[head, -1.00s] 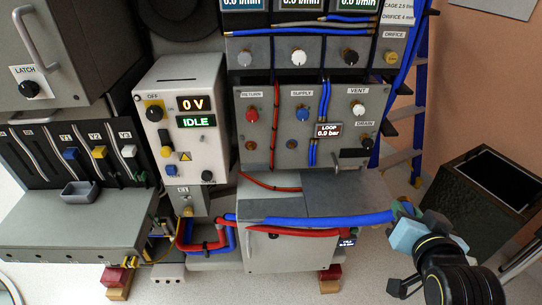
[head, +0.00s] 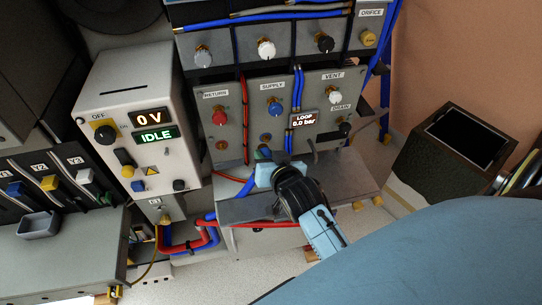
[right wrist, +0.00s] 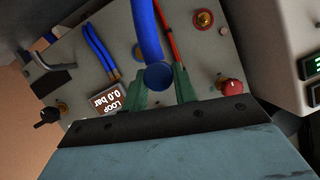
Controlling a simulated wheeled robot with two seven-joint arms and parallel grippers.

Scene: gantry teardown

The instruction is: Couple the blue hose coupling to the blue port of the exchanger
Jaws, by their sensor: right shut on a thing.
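My right gripper (head: 264,153) is in front of the lower part of the grey panel (head: 330,140), just below the SUPPLY knob. In the right wrist view its green fingers (right wrist: 159,86) are shut on the blue hose coupling (right wrist: 159,76). The blue hose (right wrist: 147,30) runs from the coupling to the top of that view. A blue port with a brass rim (head: 265,138) is on the panel close to the fingertips. It also shows in the right wrist view (right wrist: 138,52), beside the coupling and apart from it in the picture. The left gripper is out of view.
A red port (head: 222,145) is left of the blue one, below the red RETURN knob (head: 219,117). The LOOP display (head: 305,119) reads 0.0 bar. A white control unit (head: 140,125) stands at left. My arm covers the lower right.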

